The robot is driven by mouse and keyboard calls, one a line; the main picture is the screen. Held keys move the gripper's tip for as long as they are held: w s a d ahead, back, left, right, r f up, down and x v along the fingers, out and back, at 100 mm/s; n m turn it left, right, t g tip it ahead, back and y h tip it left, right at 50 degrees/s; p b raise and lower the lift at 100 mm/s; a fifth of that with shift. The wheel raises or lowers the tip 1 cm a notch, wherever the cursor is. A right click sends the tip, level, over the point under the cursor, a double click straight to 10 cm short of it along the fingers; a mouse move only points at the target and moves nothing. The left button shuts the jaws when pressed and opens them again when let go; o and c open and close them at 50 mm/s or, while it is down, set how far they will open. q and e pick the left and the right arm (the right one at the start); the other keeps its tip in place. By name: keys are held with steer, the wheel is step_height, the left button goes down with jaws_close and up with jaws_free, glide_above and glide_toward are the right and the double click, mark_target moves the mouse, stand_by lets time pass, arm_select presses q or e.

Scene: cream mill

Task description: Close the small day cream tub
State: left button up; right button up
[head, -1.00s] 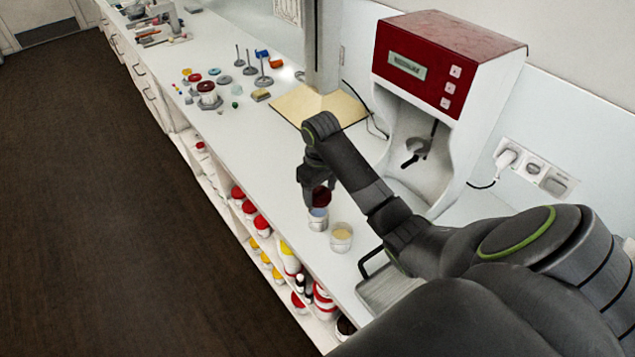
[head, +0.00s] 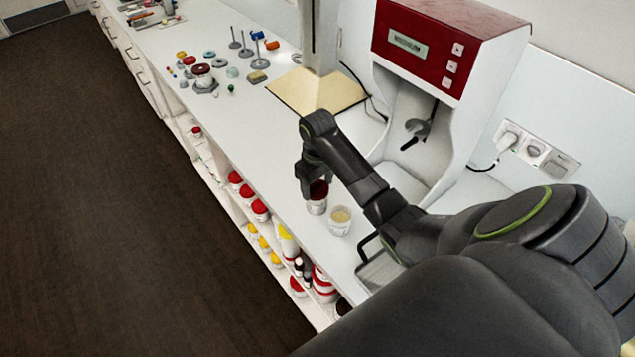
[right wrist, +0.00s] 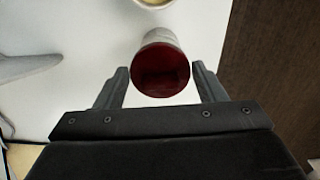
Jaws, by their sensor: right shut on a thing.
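The small tub (head: 317,209) stands on the white counter, with the dark red lid (head: 319,189) at its top. In the right wrist view the lid (right wrist: 160,72) shows from above and the tub's pale wall (right wrist: 158,36) shows beyond it. I cannot tell whether the lid is fully seated. My right gripper (right wrist: 162,84) has its fingers on both sides of the lid and is shut on it. In the head view the right gripper (head: 312,190) partly hides the lid. My left gripper is not in view.
An open tub of yellowish cream (head: 340,222) stands close to the right. A red and white machine (head: 440,60) stands behind, a metal tray (head: 372,272) in front. Small parts and a tan board (head: 290,92) lie farther along. The counter's front edge is close by.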

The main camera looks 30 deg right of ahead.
steer(key=shift+r+p, duration=0.1)
steer(key=shift+p, duration=0.3)
steer(key=shift+f, duration=0.6)
stand_by(1.8)
steer(key=o, duration=1.3)
steer(key=shift+c, duration=0.2)
steer(key=shift+r, duration=0.1)
steer(key=shift+r, duration=2.45)
jaws_close()
